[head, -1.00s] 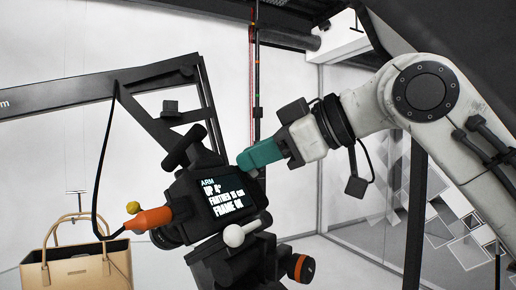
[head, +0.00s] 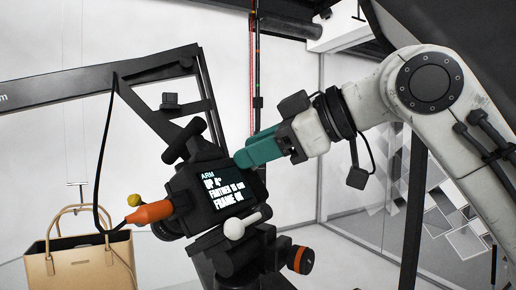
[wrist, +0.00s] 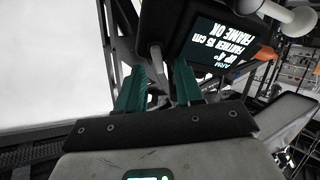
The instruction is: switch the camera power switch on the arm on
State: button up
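The camera unit hangs on a black jib arm (head: 60,92), with a lit screen (head: 222,190) reading "ARM, UP 4°, FARTHER 15 cm, FRAME OK". The screen also shows in the wrist view (wrist: 222,45), turned upside down. My gripper (head: 241,156) has teal fingers at the screen's upper right corner. In the wrist view my gripper (wrist: 158,80) is open, its fingers apart on either side of a thin grey lever (wrist: 156,62) beside the screen housing. This lever may be the power switch; no label is readable. I cannot tell whether the fingers touch it.
An orange plug-like part (head: 150,212) with a black cable sticks out left of the camera. A white ball knob (head: 234,229) and an orange-ringed knob (head: 301,260) sit below the screen. A tan handbag (head: 80,260) stands at lower left.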

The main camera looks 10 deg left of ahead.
jog(key=b+v, duration=0.2)
jog(key=v, duration=0.8)
jog(key=shift+d, duration=0.35)
jog(key=shift+r, duration=0.15)
